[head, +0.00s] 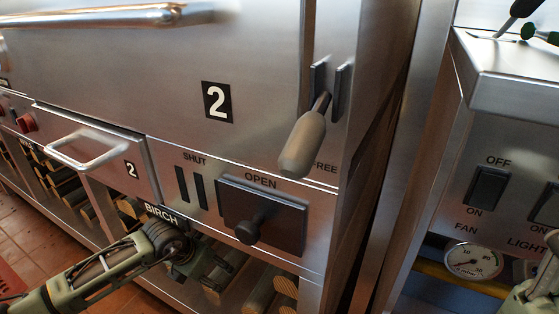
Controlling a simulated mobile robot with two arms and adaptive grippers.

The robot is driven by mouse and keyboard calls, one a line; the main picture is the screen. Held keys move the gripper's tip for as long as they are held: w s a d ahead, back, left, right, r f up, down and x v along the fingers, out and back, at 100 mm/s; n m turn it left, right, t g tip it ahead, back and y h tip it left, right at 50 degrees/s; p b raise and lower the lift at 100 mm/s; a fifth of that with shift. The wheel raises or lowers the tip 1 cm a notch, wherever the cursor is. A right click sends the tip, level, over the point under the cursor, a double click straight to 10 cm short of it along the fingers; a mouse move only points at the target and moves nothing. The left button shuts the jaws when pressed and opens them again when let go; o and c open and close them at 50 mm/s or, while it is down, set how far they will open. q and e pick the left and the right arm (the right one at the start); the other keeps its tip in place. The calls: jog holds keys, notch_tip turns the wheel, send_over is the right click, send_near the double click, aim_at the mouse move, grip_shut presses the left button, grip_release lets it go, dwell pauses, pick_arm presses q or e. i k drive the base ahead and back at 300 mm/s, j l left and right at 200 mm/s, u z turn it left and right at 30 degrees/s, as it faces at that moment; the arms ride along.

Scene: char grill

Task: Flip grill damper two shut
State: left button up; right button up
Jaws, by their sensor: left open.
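The damper of grill two is a dark sliding plate (287,215) with a round black knob (251,229) on the steel front. The plate sits on the right, under the word OPEN. The two dark vertical slots (191,187) under the word SHUT are uncovered. My left gripper (197,265) is open, low and to the left of the knob, apart from it in the picture. Its fingers are partly lost against the dark wood bay behind. A green part of my right arm (535,292) shows at the bottom right edge; its jaws cannot be made out.
A lever with a grey grip (303,143) hangs above the damper by the word FREE. A drawer (101,153) marked 2 is at left. Logs (260,292) lie in the bay below the BIRCH label. At right are FAN (487,187) and LIGHT switches and a gauge (473,261).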

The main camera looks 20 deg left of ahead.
aim_at(254, 217)
jog(key=k, duration=1)
